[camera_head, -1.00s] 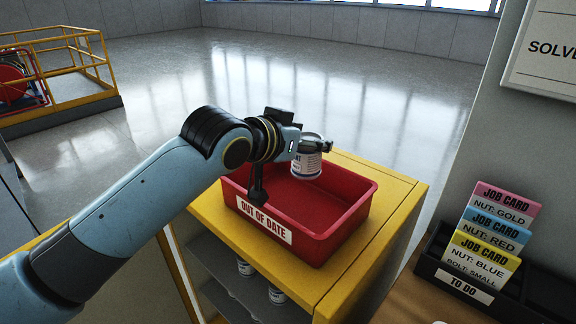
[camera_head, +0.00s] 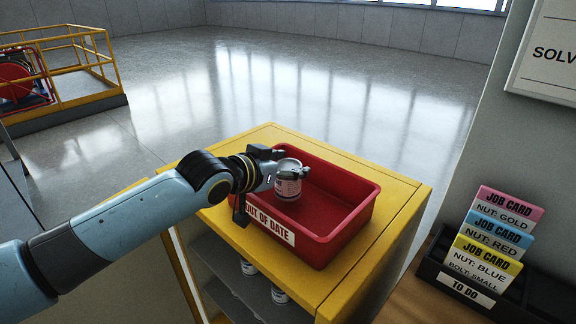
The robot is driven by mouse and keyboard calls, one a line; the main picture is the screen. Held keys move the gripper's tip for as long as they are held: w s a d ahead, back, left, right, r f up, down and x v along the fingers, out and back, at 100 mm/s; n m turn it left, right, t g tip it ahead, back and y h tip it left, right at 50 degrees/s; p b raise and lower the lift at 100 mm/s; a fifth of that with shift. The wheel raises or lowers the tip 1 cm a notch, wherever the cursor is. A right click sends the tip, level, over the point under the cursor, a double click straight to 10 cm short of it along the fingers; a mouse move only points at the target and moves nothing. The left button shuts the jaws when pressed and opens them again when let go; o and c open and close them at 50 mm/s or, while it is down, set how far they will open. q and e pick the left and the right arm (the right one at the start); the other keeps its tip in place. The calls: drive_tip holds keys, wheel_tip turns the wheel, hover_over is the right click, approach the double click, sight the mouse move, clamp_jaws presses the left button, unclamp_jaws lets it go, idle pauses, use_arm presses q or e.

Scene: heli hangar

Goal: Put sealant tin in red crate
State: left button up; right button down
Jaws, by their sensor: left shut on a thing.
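The sealant tin (camera_head: 289,187) is a small white-labelled tin with a grey top. My left gripper (camera_head: 284,170) is shut on it and holds it upright inside the left part of the red crate (camera_head: 345,222). The crate stands on top of a yellow cabinet and has an "OUT OF DATE" label on its front. The tin's underside is low in the crate; I cannot tell whether it touches the floor of the crate. My right gripper does not show.
The yellow cabinet (camera_head: 398,215) has open shelves below, with similar tins (camera_head: 279,295) on them. A black "TO DO" holder (camera_head: 440,272) with job cards (camera_head: 492,236) stands at the right. A yellow-railed platform (camera_head: 75,95) stands far left. The floor between is clear.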

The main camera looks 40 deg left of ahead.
use_arm(q)
drive_tip(key=shift+f, duration=0.45)
drive_tip(key=o, duration=1.4)
drive_tip(key=shift+o, duration=0.2)
drive_tip(key=shift+r, duration=0.1)
drive_tip(key=r+p+v, duration=0.1)
drive_tip(key=v, duration=1.1)
